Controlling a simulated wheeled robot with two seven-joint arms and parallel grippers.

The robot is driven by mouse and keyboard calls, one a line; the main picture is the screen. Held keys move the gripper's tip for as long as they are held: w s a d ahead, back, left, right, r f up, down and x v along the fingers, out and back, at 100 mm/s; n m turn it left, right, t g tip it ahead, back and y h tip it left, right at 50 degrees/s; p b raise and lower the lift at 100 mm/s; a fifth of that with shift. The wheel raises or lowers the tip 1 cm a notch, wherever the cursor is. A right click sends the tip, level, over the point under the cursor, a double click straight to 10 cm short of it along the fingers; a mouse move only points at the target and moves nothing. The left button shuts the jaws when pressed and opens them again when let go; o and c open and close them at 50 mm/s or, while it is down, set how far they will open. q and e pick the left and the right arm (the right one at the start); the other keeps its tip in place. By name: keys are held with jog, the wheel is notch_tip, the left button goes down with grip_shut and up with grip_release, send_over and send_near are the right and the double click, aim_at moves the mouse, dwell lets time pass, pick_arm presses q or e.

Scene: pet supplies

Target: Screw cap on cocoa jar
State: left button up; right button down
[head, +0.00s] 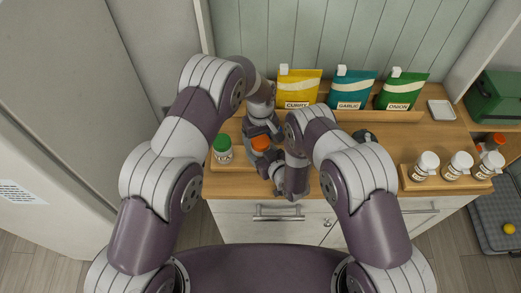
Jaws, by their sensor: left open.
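An orange cap or orange-topped jar (261,142) is at the grippers on the wooden counter; its lower part is hidden and I cannot read a label. My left gripper (264,153) reaches down around or beside it and is open; contact cannot be made out. My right gripper (290,188) is low near the counter's front edge, just right of the orange top, and its fingers are too small and covered to read. I cannot tell which jar is the cocoa jar.
A green-capped jar (222,150) stands left of the grippers. Curry (298,87), garlic (350,90) and onion (401,91) pouches stand at the back. Several white-capped jars (458,166) stand in a tray at right. A small white dish (441,110) lies behind them.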

pick_arm(q)
jog(key=c, duration=1.1)
jog(key=m, duration=0.6)
jog(key=shift+m, duration=0.3)
jog(key=o, duration=1.2)
jog(key=shift+r, duration=2.25)
jog(key=shift+c, duration=0.5)
